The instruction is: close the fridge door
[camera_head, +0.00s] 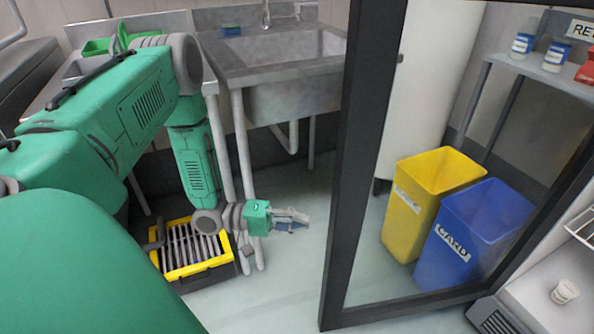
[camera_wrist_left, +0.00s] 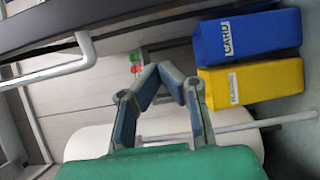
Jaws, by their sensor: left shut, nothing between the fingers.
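The fridge door (camera_head: 342,180) is a glass panel in a dark frame. It stands open in the head view, swung out from the fridge (camera_head: 530,310) at the lower right. My left gripper (camera_head: 305,218) is shut and empty, left of the door's near upright and apart from it in the picture. In the left wrist view, its fingers (camera_wrist_left: 168,70) meet at the tips with nothing between them. A dark beam (camera_wrist_left: 100,28) crosses the top there; it looks like the door frame. My right gripper is not in view.
A yellow bin (camera_head: 415,215) and a blue bin (camera_head: 465,240) show through the glass. A steel sink (camera_head: 270,60) stands behind my left arm. A yellow-rimmed black crate (camera_head: 208,275) is on the floor below it. Some floor between crate and door is clear.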

